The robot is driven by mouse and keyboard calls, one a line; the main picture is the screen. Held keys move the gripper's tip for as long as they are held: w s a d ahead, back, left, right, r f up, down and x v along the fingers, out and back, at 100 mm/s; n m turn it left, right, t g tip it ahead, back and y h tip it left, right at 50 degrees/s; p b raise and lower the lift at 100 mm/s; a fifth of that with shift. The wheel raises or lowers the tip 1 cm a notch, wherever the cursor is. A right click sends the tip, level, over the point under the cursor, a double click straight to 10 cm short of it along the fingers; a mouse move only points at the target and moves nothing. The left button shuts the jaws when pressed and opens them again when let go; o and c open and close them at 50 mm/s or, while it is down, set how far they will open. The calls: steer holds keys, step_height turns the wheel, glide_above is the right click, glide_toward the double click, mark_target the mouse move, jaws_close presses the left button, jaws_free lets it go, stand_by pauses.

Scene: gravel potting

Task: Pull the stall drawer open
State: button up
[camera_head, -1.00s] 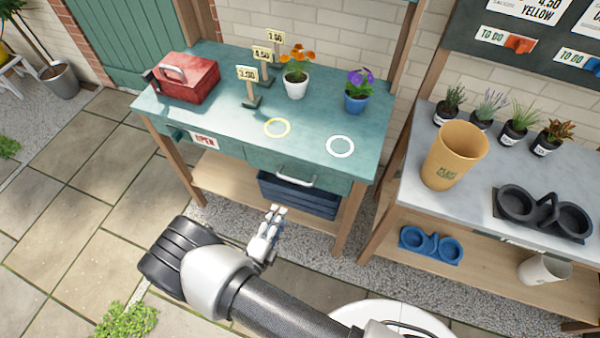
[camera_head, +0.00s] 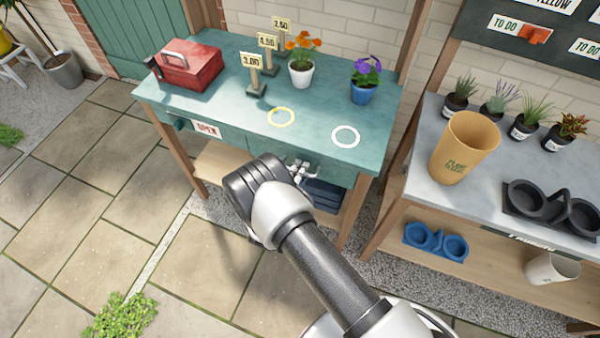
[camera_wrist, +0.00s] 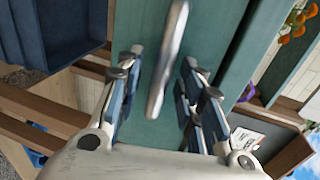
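The green stall drawer (camera_head: 338,173) is set in the front of the green stall table (camera_head: 216,66) and looks shut. Its front fills the middle of the wrist view (camera_wrist: 215,30). The metal bar handle (camera_wrist: 168,60) lies between my gripper's fingers in that view. My gripper (camera_wrist: 158,72) is open, with one finger pair on each side of the handle and visible gaps to it. In the head view my gripper (camera_head: 301,170) is in front of the drawer, and my arm hides part of it; the handle is mostly covered there.
A dark blue crate (camera_head: 326,196) sits on the wooden shelf below the drawer. A red toolbox (camera_head: 190,68), price signs and two potted flowers stand on the table. The grey-topped bench (camera_head: 415,172) stands to the right.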

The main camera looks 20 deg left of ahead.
steer(key=shift+w, duration=0.4)
jaws_close()
stand_by(0.6)
